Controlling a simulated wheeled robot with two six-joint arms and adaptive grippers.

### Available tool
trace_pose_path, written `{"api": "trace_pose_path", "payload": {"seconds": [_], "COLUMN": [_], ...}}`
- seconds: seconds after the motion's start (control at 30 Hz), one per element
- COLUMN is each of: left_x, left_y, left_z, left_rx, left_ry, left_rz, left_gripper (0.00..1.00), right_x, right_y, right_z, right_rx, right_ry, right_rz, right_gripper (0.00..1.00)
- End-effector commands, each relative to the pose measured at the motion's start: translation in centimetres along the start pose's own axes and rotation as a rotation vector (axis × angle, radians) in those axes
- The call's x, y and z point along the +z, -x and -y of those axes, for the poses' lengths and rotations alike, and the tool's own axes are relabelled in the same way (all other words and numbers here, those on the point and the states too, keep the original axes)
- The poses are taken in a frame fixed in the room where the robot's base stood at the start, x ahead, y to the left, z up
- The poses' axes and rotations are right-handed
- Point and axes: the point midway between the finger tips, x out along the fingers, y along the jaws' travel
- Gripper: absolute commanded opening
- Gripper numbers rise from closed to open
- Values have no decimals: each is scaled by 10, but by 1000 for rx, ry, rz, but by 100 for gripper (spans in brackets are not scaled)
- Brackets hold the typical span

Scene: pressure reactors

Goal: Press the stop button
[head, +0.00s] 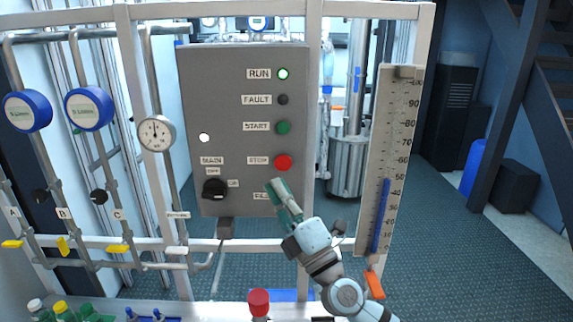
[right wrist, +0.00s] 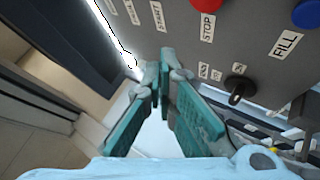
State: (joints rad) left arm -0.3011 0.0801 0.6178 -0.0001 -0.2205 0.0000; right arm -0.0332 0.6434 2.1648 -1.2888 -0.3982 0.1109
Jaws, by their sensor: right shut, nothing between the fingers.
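The red stop button (head: 283,162) is on the grey control panel (head: 228,110), right of its STOP label. In the right wrist view the red button (right wrist: 212,5) is cut by the top edge. My right gripper (head: 278,185) is shut and empty, its fingertips just below the stop button in the head view. In the right wrist view its green fingers (right wrist: 163,68) meet at the tips, apart from the red button. Whether the tips touch the panel I cannot tell. My left gripper is not in view.
The green RUN lamp (head: 283,74) is lit; the FAULT lamp (head: 283,99) is dark. The green start button (head: 283,127) is above stop. A blue button (right wrist: 307,13) is by the FILL label. A black main knob (head: 214,189) is lower left. A level gauge (head: 390,160) stands right.

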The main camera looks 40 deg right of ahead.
Motion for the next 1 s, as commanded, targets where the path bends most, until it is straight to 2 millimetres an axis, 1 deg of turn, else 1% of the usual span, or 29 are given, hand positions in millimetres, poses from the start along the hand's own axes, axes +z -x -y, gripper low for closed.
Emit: {"api": "trace_pose_path", "payload": {"seconds": [0.1,0.23,0.3,0.43,0.6,1.0], "left_x": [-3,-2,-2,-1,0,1], "left_y": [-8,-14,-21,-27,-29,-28], "left_z": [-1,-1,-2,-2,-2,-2], "left_rx": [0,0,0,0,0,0], "left_ry": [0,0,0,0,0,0], "left_rz": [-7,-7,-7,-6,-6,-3], "left_gripper": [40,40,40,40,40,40], "right_x": [9,18,22,28,32,32], "right_y": [-11,-25,-30,-39,-43,-44], "right_z": [11,20,27,32,33,32], "right_rx": [2,1,2,1,-1,-1], "right_ry": [2,0,0,1,0,0], "right_rz": [1,1,-1,0,0,0], "right_gripper": [0,0,0,0,0,0]}}
